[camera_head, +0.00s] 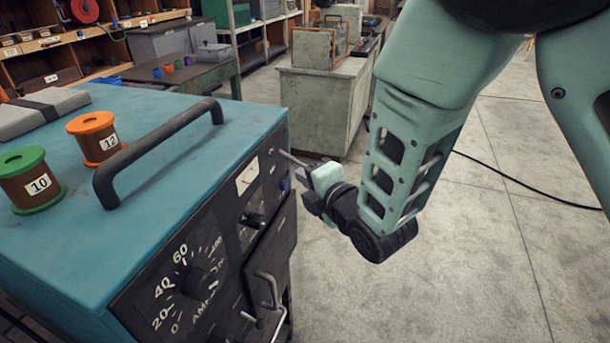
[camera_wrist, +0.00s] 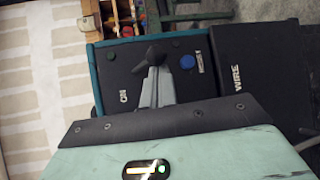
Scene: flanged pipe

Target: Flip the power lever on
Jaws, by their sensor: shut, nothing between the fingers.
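The black power lever (camera_wrist: 152,54) is on the dark front panel of the teal machine (camera_head: 150,245), between a small round stud and a blue button (camera_wrist: 187,61). In the head view my gripper (camera_head: 287,155) points at the panel's far upper end. The lever is not clear there.
A black handle (camera_head: 155,150) arches over the machine's top, beside a green spool (camera_head: 28,180) and an orange spool (camera_head: 95,138). Dials and a grey pull handle (camera_head: 268,290) are on the front. Open floor lies right of the machine; a grey cabinet (camera_head: 320,105) stands behind.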

